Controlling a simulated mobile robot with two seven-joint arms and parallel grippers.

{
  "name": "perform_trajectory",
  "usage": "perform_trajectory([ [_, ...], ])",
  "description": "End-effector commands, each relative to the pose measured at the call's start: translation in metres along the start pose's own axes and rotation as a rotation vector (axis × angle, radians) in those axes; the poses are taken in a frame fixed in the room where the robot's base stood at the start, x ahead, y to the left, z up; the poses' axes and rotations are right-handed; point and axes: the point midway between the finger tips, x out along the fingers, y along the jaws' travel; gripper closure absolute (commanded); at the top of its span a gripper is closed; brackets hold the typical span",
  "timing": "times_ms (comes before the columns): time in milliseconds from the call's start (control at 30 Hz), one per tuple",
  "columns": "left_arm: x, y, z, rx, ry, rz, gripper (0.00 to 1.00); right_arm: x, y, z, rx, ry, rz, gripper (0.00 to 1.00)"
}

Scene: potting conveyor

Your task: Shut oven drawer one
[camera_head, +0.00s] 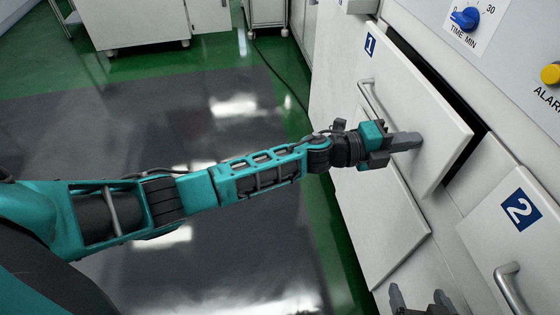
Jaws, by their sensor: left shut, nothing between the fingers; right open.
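Oven drawer one (425,105) is a white front marked with a blue "1" label (370,44) and a metal bar handle (370,103). It stands a little out from the cabinet, with a dark gap along its top and right edges. My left gripper (412,141) is shut and empty, its fingertips at the drawer front, right of the handle; I cannot tell whether they touch it. My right gripper (420,298) shows only partly at the bottom edge, open, its two fingertips apart, in front of the lower cabinet.
Drawer two, with a blue "2" label (521,210) and a bar handle (510,290), is at the lower right. A panel above has a blue knob (465,18) and a yellow alarm button (551,73). A white cart (130,25) stands far back. The floor at left is clear.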

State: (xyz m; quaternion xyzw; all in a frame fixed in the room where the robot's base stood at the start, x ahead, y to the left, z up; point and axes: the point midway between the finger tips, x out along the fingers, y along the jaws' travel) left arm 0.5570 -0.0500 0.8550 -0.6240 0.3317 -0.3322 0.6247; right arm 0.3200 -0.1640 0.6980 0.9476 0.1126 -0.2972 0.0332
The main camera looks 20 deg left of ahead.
Motion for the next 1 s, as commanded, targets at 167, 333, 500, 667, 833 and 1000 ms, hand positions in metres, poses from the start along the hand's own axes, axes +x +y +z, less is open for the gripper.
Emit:
perform_trajectory([
  [167, 0.028, 0.002, 0.000, 0.000, 0.000, -0.001, 1.00, 0.006, -0.003, 0.001, 0.002, 0.006, -0.009, 0.15],
  [333, 0.042, 0.001, 0.000, -0.001, -0.001, 0.000, 1.00, 0.008, -0.005, -0.003, 0.003, 0.014, -0.014, 0.15],
  [500, 0.047, 0.000, 0.000, -0.001, -0.001, -0.001, 1.00, 0.009, -0.007, -0.006, 0.003, 0.019, -0.018, 0.15],
  [667, 0.048, -0.002, 0.000, -0.001, -0.002, -0.002, 1.00, 0.009, -0.007, -0.007, 0.003, 0.020, -0.019, 0.15],
  [833, 0.048, -0.003, 0.000, 0.000, -0.003, -0.005, 1.00, 0.009, -0.007, -0.007, 0.003, 0.020, -0.019, 0.15],
  [1000, 0.047, -0.004, 0.002, 0.001, -0.004, -0.006, 1.00, 0.009, -0.007, -0.007, 0.004, 0.021, -0.017, 0.15],
])
